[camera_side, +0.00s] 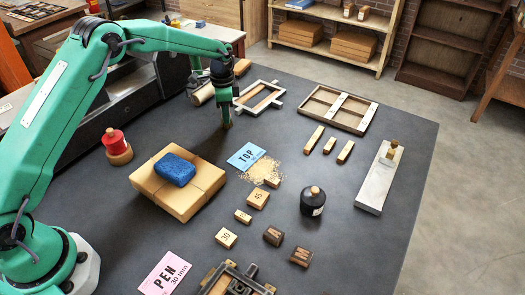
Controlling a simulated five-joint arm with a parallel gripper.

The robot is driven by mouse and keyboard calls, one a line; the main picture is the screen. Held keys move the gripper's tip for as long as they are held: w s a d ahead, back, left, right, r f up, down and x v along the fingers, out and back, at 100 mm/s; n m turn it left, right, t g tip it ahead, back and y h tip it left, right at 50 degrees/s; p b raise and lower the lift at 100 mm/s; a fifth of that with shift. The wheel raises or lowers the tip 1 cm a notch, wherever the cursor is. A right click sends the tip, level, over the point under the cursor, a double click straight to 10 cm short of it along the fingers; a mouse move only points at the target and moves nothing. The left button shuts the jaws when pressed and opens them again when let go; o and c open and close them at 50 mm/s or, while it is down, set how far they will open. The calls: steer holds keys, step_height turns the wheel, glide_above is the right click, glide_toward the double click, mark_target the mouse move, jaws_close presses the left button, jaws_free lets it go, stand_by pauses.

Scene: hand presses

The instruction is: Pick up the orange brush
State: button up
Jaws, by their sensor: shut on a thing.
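My gripper (226,122) points straight down over the dark table, left of the blue TOP card. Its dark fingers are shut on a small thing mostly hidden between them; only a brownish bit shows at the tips. I cannot tell whether this is the orange brush, or whether it touches the table. No orange brush can be made out clearly elsewhere in view.
A red-topped wooden piece (116,148) stands farther left. A frame (240,101) is close behind.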

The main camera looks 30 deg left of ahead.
steer(key=shift+r, duration=0.55)
step_height(320, 180, up, 3)
steer(key=shift+d+r, duration=0.15)
steer(key=s+d+r, duration=0.6)
steer(key=d, duration=0.3)
steer(key=shift+d+r, duration=0.25)
steer(key=shift+d, duration=0.15)
